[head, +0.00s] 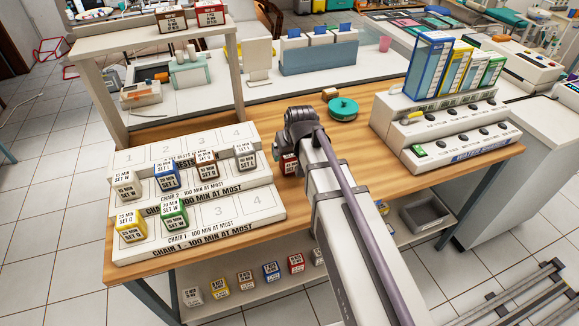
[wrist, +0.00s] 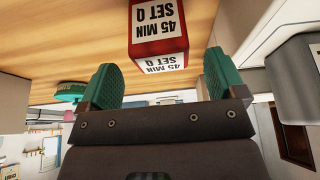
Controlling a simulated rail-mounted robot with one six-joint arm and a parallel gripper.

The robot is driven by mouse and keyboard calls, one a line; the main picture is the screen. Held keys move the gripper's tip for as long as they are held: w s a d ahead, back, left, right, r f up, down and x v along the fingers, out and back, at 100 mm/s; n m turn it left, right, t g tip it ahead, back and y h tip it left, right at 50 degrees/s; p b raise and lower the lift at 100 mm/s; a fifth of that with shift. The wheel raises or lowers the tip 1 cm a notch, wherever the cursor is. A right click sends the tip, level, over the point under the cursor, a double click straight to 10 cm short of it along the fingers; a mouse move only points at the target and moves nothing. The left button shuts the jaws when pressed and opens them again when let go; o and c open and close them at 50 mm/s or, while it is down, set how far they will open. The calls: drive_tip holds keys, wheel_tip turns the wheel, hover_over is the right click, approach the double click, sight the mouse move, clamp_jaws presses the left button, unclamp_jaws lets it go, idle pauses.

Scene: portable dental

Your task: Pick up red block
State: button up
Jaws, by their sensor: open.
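A red block (head: 289,163) with a white label stands on the wooden table, right of the chair racks and partly hidden by my arm in the head view. In the wrist view the red block (wrist: 158,36) appears upside down, its label reading "45 MIN SET Q". My gripper (wrist: 160,62) is open, with a green-padded finger on each side of the picture. The block shows beyond and between the fingertips, nearer the right finger. I see no contact. In the head view my gripper (head: 292,132) is beside the block, its fingers mostly hidden.
White stepped racks (head: 245,206) with several labelled blocks stand at left. A white panel with binders (head: 425,150) stands at right. Other red blocks are on the upper shelf (head: 211,14) and lower shelf (head: 296,263).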

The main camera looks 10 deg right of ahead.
sight(289, 157)
drive_tip(key=b+x, duration=0.3)
drive_tip(key=x, duration=0.2)
drive_tip(key=shift+b, duration=0.35)
drive_tip(key=shift+r, duration=0.2)
drive_tip(key=c, duration=1)
